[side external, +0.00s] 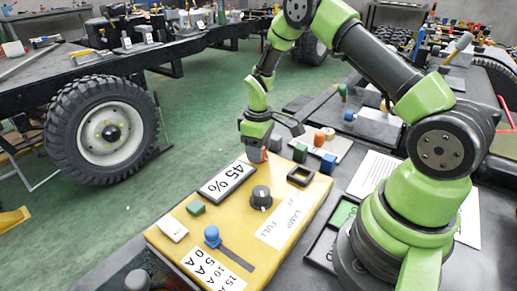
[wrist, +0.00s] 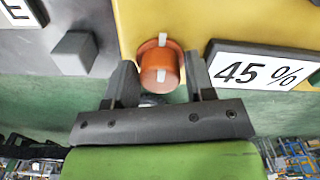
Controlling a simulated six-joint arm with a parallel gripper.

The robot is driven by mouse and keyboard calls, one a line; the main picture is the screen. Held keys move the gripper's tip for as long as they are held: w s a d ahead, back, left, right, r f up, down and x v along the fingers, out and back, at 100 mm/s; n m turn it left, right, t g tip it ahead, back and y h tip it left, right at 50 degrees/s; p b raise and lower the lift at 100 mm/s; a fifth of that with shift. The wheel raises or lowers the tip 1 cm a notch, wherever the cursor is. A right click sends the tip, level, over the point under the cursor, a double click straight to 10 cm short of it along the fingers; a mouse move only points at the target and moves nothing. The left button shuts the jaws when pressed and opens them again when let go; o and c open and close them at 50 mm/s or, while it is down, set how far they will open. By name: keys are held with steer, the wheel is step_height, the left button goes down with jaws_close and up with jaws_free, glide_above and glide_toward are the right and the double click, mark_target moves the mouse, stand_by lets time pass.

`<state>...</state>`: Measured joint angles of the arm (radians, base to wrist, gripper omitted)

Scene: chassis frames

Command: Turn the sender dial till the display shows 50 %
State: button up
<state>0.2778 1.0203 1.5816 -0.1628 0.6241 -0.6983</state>
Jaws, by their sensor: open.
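The display (side external: 227,181) on the yellow panel (side external: 175,240) reads 45 %; it also shows at the right in the wrist view (wrist: 258,68). An orange dial (wrist: 158,68) with a white stripe stands on the panel near the display. The stripe runs nearly straight up and down in the wrist view. My gripper (wrist: 161,64) is open, with one finger on each side of the orange dial and a visible gap at each side. In the side view my gripper (side external: 256,150) points down at the panel's far corner and mostly hides the dial.
A black knob (side external: 261,197), a blue lever knob (side external: 212,235), a green button (side external: 196,208) and a white switch (side external: 172,229) sit on the panel. A grey block (wrist: 74,53) is beside the panel. Several coloured blocks stand behind it.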

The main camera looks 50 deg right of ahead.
steer(key=shift+f, duration=0.25)
steer(key=c, duration=0.7)
steer(key=shift+o, duration=0.2)
steer(key=shift+m, duration=2)
steer(key=o, duration=0.7)
steer(key=shift+c, duration=0.2)
steer(key=shift+r, duration=0.1)
